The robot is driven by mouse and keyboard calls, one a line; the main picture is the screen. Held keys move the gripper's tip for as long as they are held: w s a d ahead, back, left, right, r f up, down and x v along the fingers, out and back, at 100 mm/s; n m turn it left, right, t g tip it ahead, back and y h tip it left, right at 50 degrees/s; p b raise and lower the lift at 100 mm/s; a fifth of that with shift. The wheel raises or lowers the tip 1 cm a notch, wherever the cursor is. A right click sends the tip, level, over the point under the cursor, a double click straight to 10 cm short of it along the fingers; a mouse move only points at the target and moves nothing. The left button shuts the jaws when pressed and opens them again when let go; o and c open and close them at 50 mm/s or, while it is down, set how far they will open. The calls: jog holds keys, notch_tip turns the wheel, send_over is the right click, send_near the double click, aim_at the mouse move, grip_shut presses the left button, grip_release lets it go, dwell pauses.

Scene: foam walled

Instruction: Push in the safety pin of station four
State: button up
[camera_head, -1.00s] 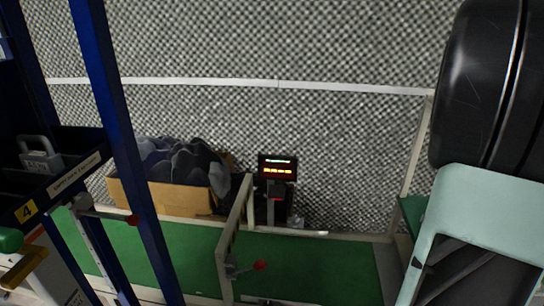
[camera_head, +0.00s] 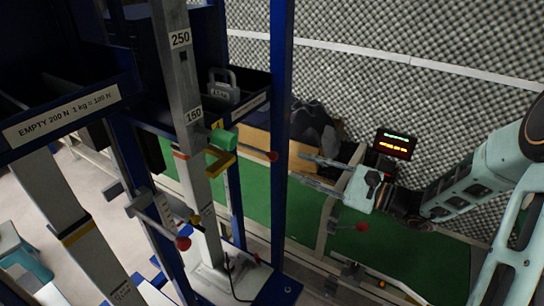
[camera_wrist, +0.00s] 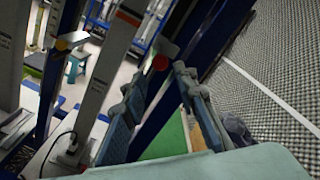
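In the head view, a red ball-ended rod (camera_head: 273,156), which looks like station four's safety pin, sticks out below the station's dark tray (camera_head: 255,100), beside a blue post. Its red ball also shows in the wrist view (camera_wrist: 160,62), just beyond and between my fingertips. My gripper (camera_head: 298,166) is open and empty, its two long fingers pointing left toward the ball. In the wrist view the fingers of my gripper (camera_wrist: 158,80) stand apart. They look apart from the ball. The rod's inner end is hidden, so I cannot tell how far in it sits.
A blue post (camera_head: 282,110) stands close to my fingertips. Other red balls sit at lower left (camera_head: 183,243) and right (camera_head: 362,227). A lit display (camera_head: 395,144) stands behind my wrist. A green handle (camera_head: 222,138) and grey column (camera_head: 185,90) lie left. Green floor is open below my gripper.

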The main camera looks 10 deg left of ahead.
aim_at(277, 158)
jog(key=x, duration=0.9)
jog(key=shift+w+a+p, duration=0.15)
jog(key=shift+a+p, duration=0.2)
grip_shut()
jog(key=shift+a+f, duration=0.1)
